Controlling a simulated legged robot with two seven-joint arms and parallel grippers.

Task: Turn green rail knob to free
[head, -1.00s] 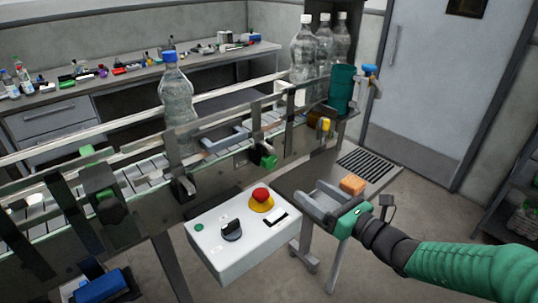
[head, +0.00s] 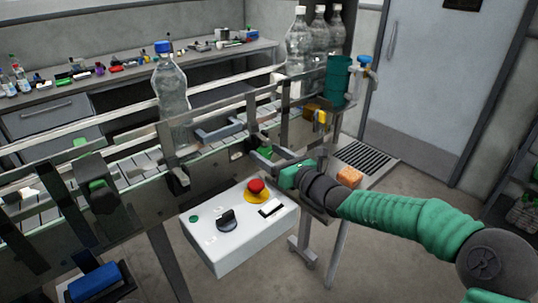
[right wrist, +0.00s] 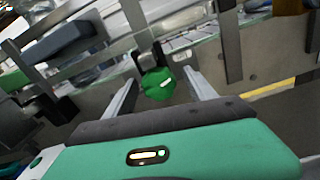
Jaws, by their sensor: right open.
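The green rail knob (right wrist: 157,84) sits on the conveyor's side rail, at the end of a dark clamp. In the right wrist view it lies between the two open fingers of my right gripper (right wrist: 160,95), a little beyond or level with their tips; I see no contact. In the head view the green knob (head: 265,152) is partly hidden by my right gripper (head: 268,160), which reaches in from the right beside the rail. My left gripper is not in view.
A white control box (head: 240,228) with a red stop button (head: 256,186) and a black switch stands just below my right gripper. A clear bottle with a blue cap (head: 171,95) stands on the conveyor. More bottles (head: 299,45) and a teal cup (head: 336,82) are at the far end.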

